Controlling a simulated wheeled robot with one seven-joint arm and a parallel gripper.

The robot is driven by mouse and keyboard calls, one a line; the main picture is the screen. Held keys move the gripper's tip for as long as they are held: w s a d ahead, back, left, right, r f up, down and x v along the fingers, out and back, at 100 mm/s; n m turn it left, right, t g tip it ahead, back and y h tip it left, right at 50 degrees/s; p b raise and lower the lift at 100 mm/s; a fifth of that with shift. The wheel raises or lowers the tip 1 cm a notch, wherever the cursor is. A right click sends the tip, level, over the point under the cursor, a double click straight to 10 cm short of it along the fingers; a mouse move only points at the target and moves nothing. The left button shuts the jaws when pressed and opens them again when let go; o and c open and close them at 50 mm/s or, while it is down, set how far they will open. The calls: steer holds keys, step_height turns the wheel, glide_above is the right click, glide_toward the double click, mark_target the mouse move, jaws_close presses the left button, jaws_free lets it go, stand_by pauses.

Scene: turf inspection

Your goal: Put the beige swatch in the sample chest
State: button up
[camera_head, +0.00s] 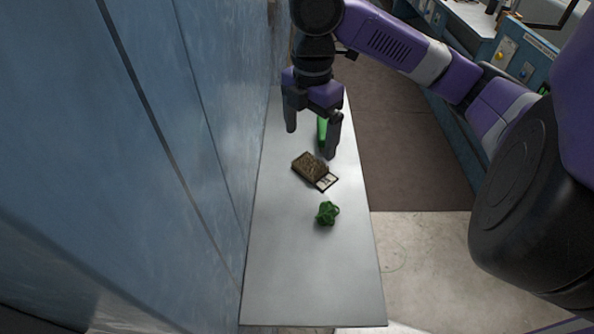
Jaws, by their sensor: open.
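A brown-beige rectangular swatch (308,168) with a pale, dark-edged tag (327,181) at its lower right end lies on the narrow grey table (310,275). It looks like the beige swatch. My gripper (311,144) points down just above and behind it, with its two fingers apart and nothing between them that I can make out. The right finger hangs near the swatch's upper right edge; I cannot tell whether they touch. I cannot make out a sample chest in this view.
A dark green crumpled object (327,213) lies on the table in front of the swatch. A bright green object (322,131) is partly hidden behind my right finger. A blue wall (150,150) borders the table's left side. The table's near part is clear. A blue console (505,60) stands at upper right.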

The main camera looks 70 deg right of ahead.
mark_target(310, 164)
step_height(310, 164, down, 2)
steer(key=shift+f, duration=0.15)
steer(key=shift+s+d+f+p, duration=0.1)
steer(key=shift+f+p, duration=0.15)
steer(key=shift+f, duration=1.15)
steer(key=shift+s+f+p, duration=0.1)
steer(key=shift+f+p, duration=0.1)
steer(key=shift+f, duration=1.15)
steer(key=shift+r, duration=0.1)
steer(key=c, duration=1.5)
